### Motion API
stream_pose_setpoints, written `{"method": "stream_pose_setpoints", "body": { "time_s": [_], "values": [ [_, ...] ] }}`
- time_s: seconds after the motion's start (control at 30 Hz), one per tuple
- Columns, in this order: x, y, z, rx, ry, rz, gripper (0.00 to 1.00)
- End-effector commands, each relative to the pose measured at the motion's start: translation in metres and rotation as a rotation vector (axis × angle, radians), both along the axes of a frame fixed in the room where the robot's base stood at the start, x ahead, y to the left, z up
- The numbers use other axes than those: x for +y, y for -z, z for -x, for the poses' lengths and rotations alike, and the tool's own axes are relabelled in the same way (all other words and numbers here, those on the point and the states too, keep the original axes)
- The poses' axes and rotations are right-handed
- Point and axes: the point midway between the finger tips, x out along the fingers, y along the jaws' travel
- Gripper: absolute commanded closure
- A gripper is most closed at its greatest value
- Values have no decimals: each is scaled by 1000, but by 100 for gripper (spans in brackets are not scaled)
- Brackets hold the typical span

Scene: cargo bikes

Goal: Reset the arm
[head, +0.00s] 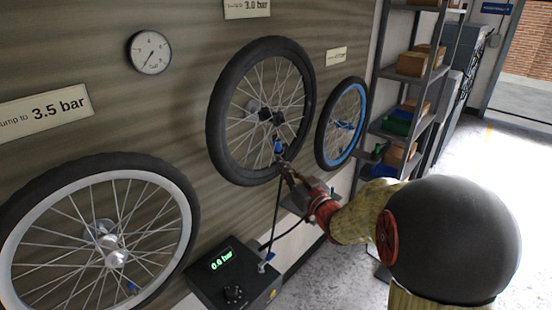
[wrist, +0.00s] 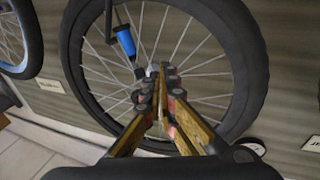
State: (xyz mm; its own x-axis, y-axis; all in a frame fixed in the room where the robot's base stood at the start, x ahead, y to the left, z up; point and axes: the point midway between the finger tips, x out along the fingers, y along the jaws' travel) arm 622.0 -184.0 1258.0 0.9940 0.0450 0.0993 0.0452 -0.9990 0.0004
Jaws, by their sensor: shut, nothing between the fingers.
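My arm reaches in from the right in the head view, and my gripper (head: 285,168) is at the lower rim of the middle wheel. In the wrist view my gripper (wrist: 158,75) has its fingertips together with nothing between them. It is in front of the dark-tyred wheel (wrist: 88,92), which is the middle wheel (head: 216,125) in the head view. A blue pump head (wrist: 126,42) is just beyond and left of the fingertips; it also shows as a small blue part (head: 278,148) in the head view. I cannot tell whether the fingers touch the wheel.
A silver-rimmed wheel (head: 60,185) hangs at left and a blue-rimmed wheel (head: 357,150) at right. A black pump box (head: 250,295) reading 0.0 bar sits below. A shelf rack (head: 432,80) stands behind my arm. Open floor (head: 520,190) lies at right.

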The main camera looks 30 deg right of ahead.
Motion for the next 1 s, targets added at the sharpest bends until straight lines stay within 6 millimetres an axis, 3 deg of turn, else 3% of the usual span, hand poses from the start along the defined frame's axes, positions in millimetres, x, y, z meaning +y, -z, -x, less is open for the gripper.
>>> {"method": "stream_pose_setpoints", "body": {
  "time_s": [0.47,0.57,0.73,0.87,1.0],
  "values": [
    [-2,5,-1,16,9,16,100],
    [-14,27,-2,100,54,37,100],
    [-53,104,19,388,208,50,100],
    [-72,143,58,614,322,46,100],
    [-66,161,107,832,394,31,100]
  ]
}}
